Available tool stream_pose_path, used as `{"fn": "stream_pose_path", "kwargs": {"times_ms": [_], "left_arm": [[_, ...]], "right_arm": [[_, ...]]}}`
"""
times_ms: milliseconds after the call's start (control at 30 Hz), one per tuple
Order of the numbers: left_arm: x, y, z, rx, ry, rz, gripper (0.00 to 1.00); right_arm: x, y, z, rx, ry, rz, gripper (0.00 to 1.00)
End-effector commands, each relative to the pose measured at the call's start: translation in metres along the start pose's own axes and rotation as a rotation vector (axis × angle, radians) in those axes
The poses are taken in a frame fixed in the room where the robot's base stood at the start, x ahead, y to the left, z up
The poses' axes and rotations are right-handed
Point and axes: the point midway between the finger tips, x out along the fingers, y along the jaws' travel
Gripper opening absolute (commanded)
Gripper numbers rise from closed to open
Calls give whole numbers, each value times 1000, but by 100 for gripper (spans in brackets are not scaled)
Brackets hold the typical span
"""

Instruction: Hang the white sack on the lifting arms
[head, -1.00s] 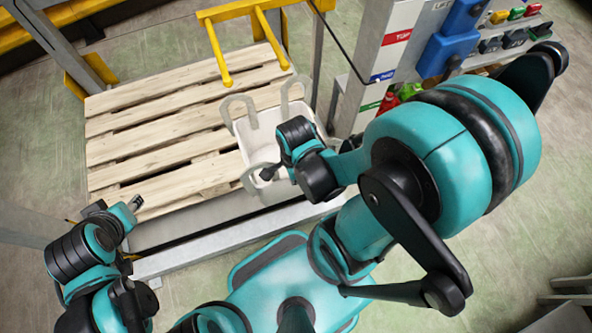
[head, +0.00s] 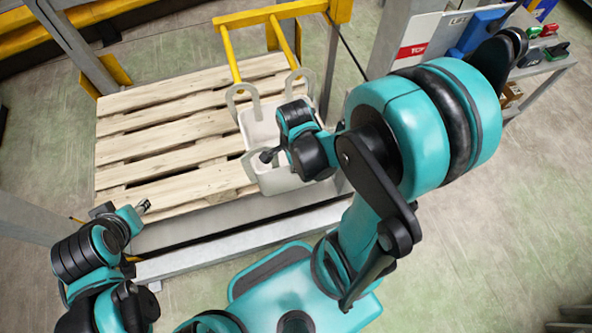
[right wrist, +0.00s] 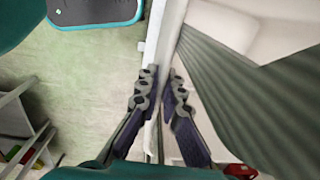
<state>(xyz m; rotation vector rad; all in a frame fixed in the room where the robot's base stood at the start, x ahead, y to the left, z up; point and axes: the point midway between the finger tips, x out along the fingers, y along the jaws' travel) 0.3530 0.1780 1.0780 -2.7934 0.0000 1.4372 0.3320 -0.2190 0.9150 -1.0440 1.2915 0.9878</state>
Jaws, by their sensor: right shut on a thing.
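The white sack (head: 274,183) has open grey loops at its corners and is over the right front of the pallet. Two yellow lifting arms (head: 231,52) point toward it. The far left loop (head: 256,103) and far right loop (head: 307,76) are at the arm tips; I cannot tell if they are around them. My right gripper (head: 267,155) is shut on the sack's near edge. In the right wrist view, its fingers (right wrist: 158,88) pinch the white wall beside a grey ribbed strap (right wrist: 235,95). My left gripper (head: 144,206) is apart from the sack, its opening unclear.
The wooden pallet (head: 150,128) lies bare left of the sack on a grey metal platform (head: 205,221). A grey post (head: 400,38) with labels stands to the right, and a shelf with colored items (head: 545,55) is beyond it. My right arm covers part of the sack.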

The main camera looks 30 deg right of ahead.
Motion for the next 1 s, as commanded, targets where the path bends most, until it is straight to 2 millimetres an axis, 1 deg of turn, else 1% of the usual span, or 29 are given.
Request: {"fn": "stream_pose_path", "kwargs": {"times_ms": [100,1000], "left_arm": [[0,0,0,0,0,0,40],[1,0,1,0,0,0,40]], "right_arm": [[0,-10,0,0,0,-1,0],[3,-75,0,0,0,-1,0]]}}
